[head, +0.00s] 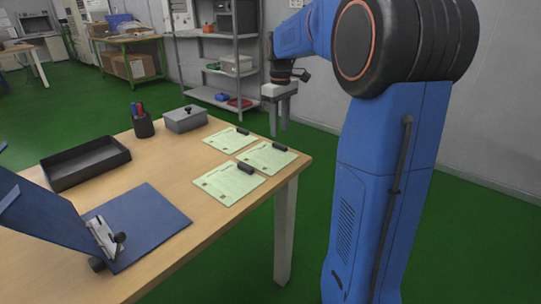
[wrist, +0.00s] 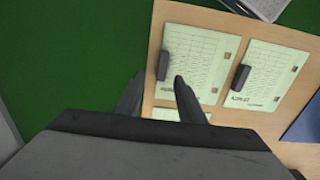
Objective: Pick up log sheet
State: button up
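Three pale green log sheets lie on the wooden table near its right end in the head view: a far one (head: 226,139), a middle one (head: 266,158) and a near one (head: 228,183). Each has a dark block or clip at one edge. In the wrist view two show clearly, one in the middle (wrist: 197,55) and one to the right (wrist: 268,72); a third is mostly hidden behind my gripper. My gripper (head: 279,131) is raised, fingers down, by the table's right edge. In the wrist view its fingers (wrist: 158,78) are apart with nothing between them.
A grey shelf (head: 225,50) is behind. In the wrist view, green floor (wrist: 65,60) lies left of the table edge.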

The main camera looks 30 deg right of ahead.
aim_at(280, 144)
jog(key=shift+s+a+f, duration=0.1)
jog(key=shift+s+f, duration=0.1)
jog(key=shift+f, duration=1.2)
jog(key=shift+s+f, duration=0.15)
jog(key=shift+f, duration=1.2)
jog(key=shift+c, duration=0.2)
grip_shut()
